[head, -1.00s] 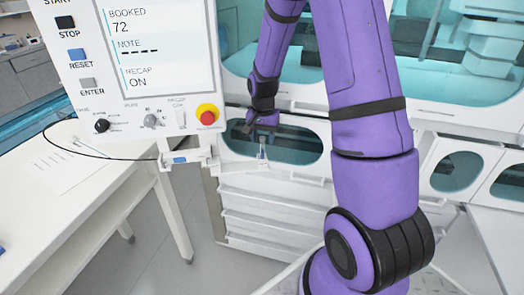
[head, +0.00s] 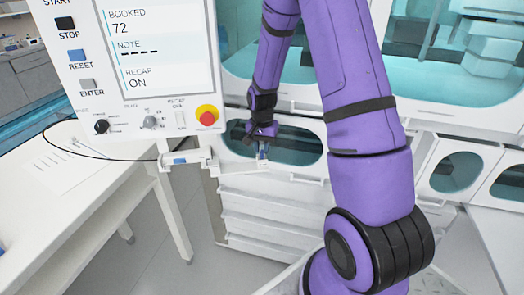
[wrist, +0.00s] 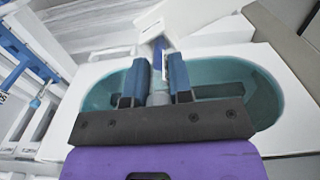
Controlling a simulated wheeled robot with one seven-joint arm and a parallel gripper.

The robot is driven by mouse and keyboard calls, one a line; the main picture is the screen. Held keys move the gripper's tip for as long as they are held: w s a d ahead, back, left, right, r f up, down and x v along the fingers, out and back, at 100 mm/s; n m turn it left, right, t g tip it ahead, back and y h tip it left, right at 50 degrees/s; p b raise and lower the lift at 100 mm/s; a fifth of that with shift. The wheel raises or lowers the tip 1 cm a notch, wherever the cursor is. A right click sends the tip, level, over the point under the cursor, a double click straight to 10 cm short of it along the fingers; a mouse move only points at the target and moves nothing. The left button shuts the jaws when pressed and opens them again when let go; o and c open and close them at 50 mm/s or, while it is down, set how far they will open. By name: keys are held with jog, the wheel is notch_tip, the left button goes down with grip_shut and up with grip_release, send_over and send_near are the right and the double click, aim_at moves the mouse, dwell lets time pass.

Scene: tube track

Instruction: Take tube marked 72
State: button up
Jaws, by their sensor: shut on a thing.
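In the wrist view the tube (wrist: 158,96) sits between the two blue-and-dark fingers. A white piece with small dark marks is beside its upper part, too small to read. My gripper (wrist: 160,84) is shut on the tube; in the head view my gripper (head: 262,142) is small and reaches down from above. The control panel screen (head: 158,48) reads BOOKED 72, NOTE with dashes, RECAP ON.
A white ledge (head: 188,160) with a blue part runs under the panel. A teal oval window (head: 300,146) lies behind the gripper, with white drawers (head: 270,205) below. A white table (head: 60,190) stands at left.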

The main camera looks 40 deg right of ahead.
notch_tip(320, 180, up, 10)
jog(key=shift+r, duration=0.1)
dwell(0.4)
